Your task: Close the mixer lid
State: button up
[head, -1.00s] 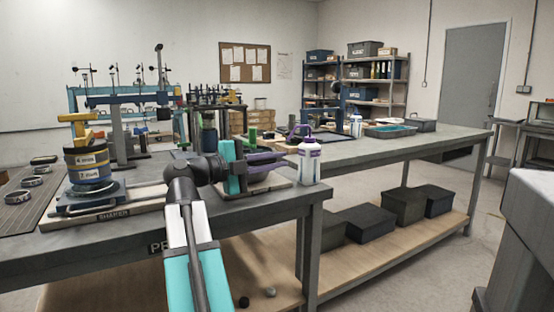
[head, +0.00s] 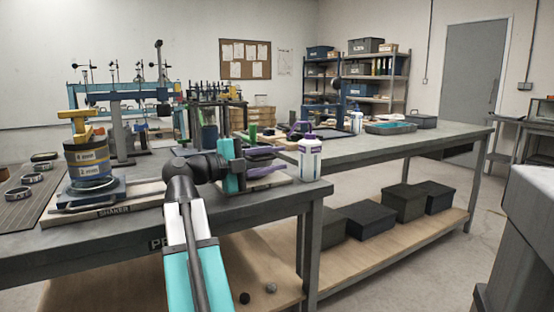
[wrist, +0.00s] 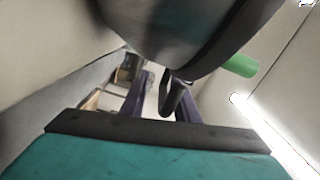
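My gripper (head: 275,161) is over the near bench's right end in the head view, its purple fingers apart and pointing right. In the wrist view the fingers (wrist: 160,105) also stand apart. A dark handle-like piece (wrist: 174,95) hangs between them, closer to the right finger; I cannot tell whether it touches. Above it a large dark rounded body (wrist: 180,30) fills the top, apparently part of the mixer. A green cylinder (wrist: 238,65) sticks out at its right. In the head view my gripper hides most of the mixer, so the lid's angle cannot be told.
A white bottle with a purple cap (head: 309,160) stands just right of my gripper near the bench's corner. A shaker with a yellow-topped container (head: 90,160) stands at the left. Black boxes (head: 403,203) sit on the lower shelf.

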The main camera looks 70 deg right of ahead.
jog(key=p+v, duration=0.3)
jog(key=v, duration=0.8)
jog(key=shift+w+a, duration=0.2)
jog(key=shift+v, duration=0.9)
